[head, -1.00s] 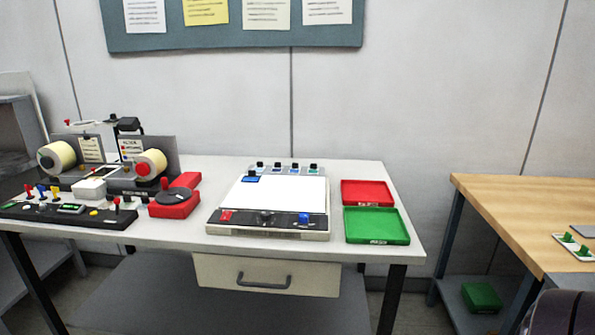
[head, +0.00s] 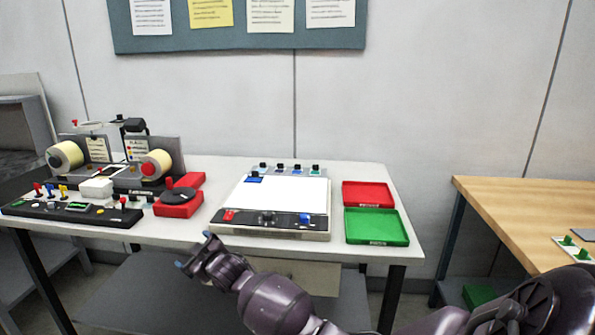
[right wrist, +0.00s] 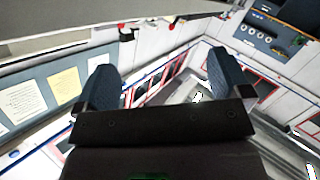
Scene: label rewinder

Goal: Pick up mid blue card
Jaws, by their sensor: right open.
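A blue card (head: 253,179) with a black knob lies at the back left corner of the white panel of the light box (head: 290,197). Behind it, a rack (head: 288,171) holds several small cards with black knobs; their shades are too small to tell apart surely. My right gripper (head: 195,252) is in front of the table's front edge, left of and below the light box, well apart from the cards. In the right wrist view its two fingers (right wrist: 164,84) are spread with nothing between them. My left gripper is not in view.
A red tray (head: 368,194) and a green tray (head: 376,227) lie right of the light box. A red base with a black disc (head: 178,203) and the rewinder (head: 130,172) stand to the left. A drawer (head: 310,277) hangs below the tabletop.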

